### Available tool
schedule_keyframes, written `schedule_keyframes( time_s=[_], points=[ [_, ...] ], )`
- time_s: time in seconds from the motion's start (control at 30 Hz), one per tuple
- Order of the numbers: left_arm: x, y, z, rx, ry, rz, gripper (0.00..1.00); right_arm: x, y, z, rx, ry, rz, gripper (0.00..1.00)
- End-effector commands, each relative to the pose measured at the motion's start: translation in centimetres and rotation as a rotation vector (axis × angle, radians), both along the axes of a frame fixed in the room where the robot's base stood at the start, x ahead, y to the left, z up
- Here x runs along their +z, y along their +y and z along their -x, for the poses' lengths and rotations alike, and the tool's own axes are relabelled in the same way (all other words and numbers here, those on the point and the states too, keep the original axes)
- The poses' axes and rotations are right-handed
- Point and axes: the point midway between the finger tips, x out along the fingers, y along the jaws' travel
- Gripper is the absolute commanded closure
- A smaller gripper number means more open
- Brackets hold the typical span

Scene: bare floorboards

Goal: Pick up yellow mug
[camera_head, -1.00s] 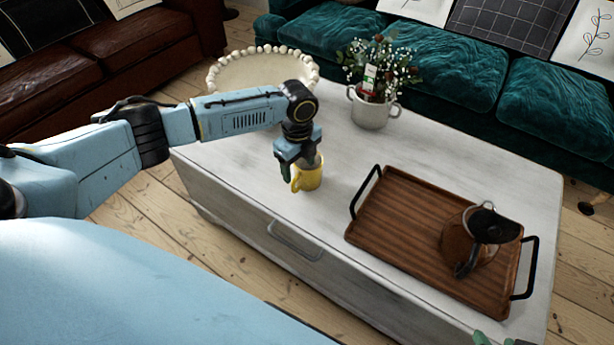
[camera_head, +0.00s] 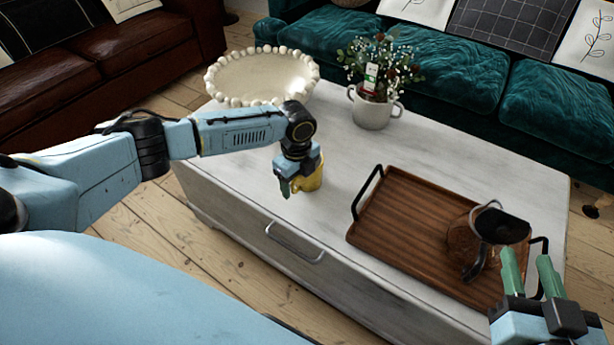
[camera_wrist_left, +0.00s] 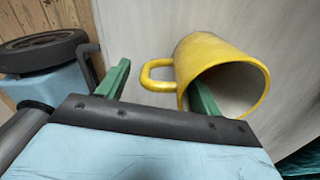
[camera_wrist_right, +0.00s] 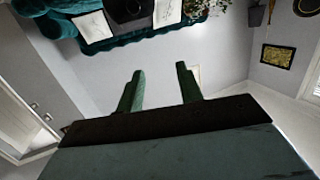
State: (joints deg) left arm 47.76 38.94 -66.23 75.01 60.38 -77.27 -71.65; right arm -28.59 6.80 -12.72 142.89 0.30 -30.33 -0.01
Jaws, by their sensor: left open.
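The yellow mug (camera_head: 311,181) stands on the white coffee table, partly hidden behind my left gripper (camera_head: 290,188). In the left wrist view, the mug (camera_wrist_left: 213,55) shows its open mouth and its handle, which points left. There my left gripper (camera_wrist_left: 160,88) is open, with one green finger inside the mug's mouth or in front of it and the other left of the handle. I cannot tell whether they touch the mug. My right gripper (camera_head: 527,272) is open and empty over the tray's right end; it also shows in the right wrist view (camera_wrist_right: 160,88).
A wooden tray (camera_head: 390,225) with black handles holds a glass coffee pot (camera_head: 470,240). A beaded white bowl (camera_head: 262,80) and a white pot of flowers (camera_head: 373,108) stand toward the back. The table (camera_head: 335,150) is clear between them. A teal sofa (camera_head: 450,70) is behind.

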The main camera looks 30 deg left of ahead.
Motion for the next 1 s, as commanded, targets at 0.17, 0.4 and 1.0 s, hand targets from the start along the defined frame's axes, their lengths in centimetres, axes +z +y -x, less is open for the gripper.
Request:
schedule_keyframes(
  time_s=[0.17, 0.4, 1.0],
  points=[
    [-1.4, 0.0, 0.1, 0.001, 0.000, 0.000, 0.35, 2.8, 0.7, -0.2, 0.014, -0.173, -0.053, 0.64],
    [-2.6, 0.0, 0.2, 0.000, 0.001, 0.000, 0.35, 5.7, 1.0, 0.2, 0.023, -0.342, -0.105, 0.64],
    [-2.6, 0.0, 0.2, 0.000, 0.001, 0.000, 0.70, 6.3, 1.1, 0.3, 0.025, -0.370, -0.113, 0.64]
  ],
)
